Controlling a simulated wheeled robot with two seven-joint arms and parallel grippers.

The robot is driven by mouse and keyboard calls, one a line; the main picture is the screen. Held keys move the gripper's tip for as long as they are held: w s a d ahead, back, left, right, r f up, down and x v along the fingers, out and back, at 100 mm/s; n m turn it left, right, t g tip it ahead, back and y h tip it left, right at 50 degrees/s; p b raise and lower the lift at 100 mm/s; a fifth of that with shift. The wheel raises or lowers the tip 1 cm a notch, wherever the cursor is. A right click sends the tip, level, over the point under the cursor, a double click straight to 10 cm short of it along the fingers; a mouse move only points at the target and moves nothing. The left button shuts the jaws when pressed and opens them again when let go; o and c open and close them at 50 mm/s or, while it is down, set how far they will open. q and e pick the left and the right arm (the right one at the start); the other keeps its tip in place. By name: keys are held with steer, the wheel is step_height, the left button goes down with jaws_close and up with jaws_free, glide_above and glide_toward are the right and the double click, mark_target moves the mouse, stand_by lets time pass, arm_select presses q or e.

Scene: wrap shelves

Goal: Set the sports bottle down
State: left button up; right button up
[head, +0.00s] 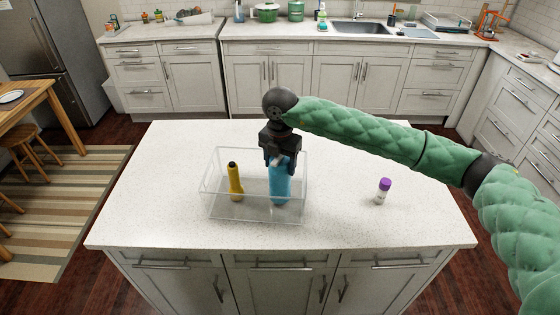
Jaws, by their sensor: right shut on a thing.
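The blue sports bottle (280,186) is upright inside the right part of a clear bin (252,219) on the kitchen island. My right gripper (279,158) is above it, pointing down, shut on the bottle's top, which the gripper partly hides. I cannot tell whether the bottle's base touches the bin floor. My left gripper is not in view.
A yellow bottle or flashlight-like item (235,182) stands in the left part of the bin. A small white bottle with a purple cap (382,191) stands to the right on the island top (420,222). The island is otherwise clear. Counters with a sink line the back.

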steer(key=shift+f, duration=0.25)
steer(key=shift+f, duration=0.1)
steer(key=o, duration=1.5)
steer(key=shift+o, duration=0.2)
